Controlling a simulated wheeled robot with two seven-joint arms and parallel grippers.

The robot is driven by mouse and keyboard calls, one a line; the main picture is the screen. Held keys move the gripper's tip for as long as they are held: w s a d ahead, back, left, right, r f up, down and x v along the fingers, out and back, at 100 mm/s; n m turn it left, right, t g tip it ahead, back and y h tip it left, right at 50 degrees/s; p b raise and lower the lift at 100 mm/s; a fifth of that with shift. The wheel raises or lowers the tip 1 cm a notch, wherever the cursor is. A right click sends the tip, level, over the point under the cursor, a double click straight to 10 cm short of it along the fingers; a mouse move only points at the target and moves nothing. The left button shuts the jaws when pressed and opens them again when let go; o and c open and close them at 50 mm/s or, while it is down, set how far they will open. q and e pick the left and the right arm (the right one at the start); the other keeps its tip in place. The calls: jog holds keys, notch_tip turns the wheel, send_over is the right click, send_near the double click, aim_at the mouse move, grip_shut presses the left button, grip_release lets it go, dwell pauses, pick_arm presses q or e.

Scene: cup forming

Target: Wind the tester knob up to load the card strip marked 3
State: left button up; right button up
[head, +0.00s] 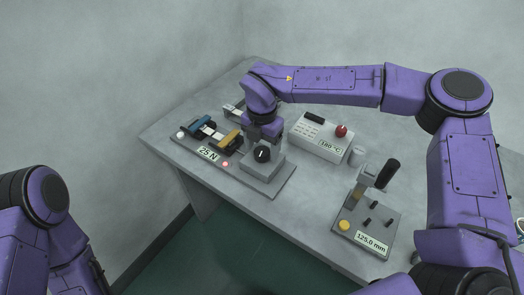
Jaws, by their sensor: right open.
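The tester (272,188) is a grey plate near the table's left front. The tester's display (208,153) reads 25 N. The black tester knob (262,155) sits on a grey block at the plate's right end. My right gripper (263,142) points down just above and behind the knob. It is open; its fingertips are mostly hidden, and I cannot tell whether they touch the knob. My left gripper is out of view; only its arm shows.
A white lamp and a pinkish-red lamp (225,164) are on the tester. Behind it is a small pale item (233,110), partly hidden. To the right are a heater box (318,139) reading 180 °C, a pale cup (357,156) and a gauge stand (368,243) reading 125.0 mm.

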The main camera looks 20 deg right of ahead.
aim_at(262, 151)
notch_tip(262, 151, up, 8)
jog(key=shift+r+b, duration=0.2)
jog(key=shift+b, duration=0.25)
dwell(1.3)
